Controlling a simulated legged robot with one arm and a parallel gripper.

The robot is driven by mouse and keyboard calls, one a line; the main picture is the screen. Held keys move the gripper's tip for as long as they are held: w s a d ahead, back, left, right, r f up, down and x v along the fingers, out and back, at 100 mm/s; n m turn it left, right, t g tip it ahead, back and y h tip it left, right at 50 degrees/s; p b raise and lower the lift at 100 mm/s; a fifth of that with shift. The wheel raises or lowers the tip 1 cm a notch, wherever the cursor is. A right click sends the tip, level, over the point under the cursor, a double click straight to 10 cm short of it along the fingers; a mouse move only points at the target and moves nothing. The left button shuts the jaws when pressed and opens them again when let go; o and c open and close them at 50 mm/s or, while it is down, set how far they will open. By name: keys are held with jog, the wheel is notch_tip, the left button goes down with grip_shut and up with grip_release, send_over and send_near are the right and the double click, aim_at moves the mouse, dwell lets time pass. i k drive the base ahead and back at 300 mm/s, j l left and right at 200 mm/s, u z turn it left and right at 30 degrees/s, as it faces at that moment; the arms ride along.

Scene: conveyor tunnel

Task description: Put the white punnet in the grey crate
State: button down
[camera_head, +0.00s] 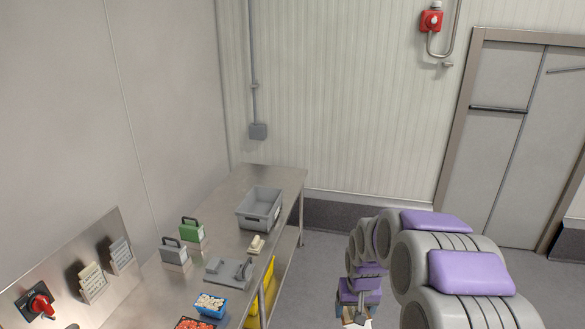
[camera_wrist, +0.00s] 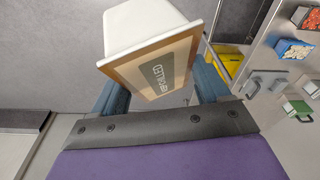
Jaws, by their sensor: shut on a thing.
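The white punnet (camera_wrist: 130,20), with a tan top and a grey printed label, sits between the two blue fingers of my gripper (camera_wrist: 158,85) in the wrist view. My gripper is shut on it. In the head view my gripper (camera_head: 357,312) is low at the bottom edge, right of the steel table and over the floor; only a little of the punnet shows there. The grey crate (camera_head: 257,222) stands upright on the far end of the table, and its visible inside looks empty. My gripper is well apart from the crate.
The steel table (camera_head: 225,205) also bears a green holder (camera_head: 192,231), a grey holder (camera_head: 174,254), a grey device (camera_head: 228,271), a small cream item (camera_head: 256,245), a blue punnet (camera_head: 210,304) and a red-filled punnet (camera_head: 194,323). Floor at right is open.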

aim_at(265, 210)
jog(key=i+l, duration=0.1)
jog(key=i, duration=3.05)
jog(key=i+u, duration=0.1)
jog(key=u, duration=0.4)
jog(key=i+u, duration=0.15)
jog(key=u, duration=0.35)
jog(key=i+u, duration=0.1)
jog(key=u, duration=0.4)
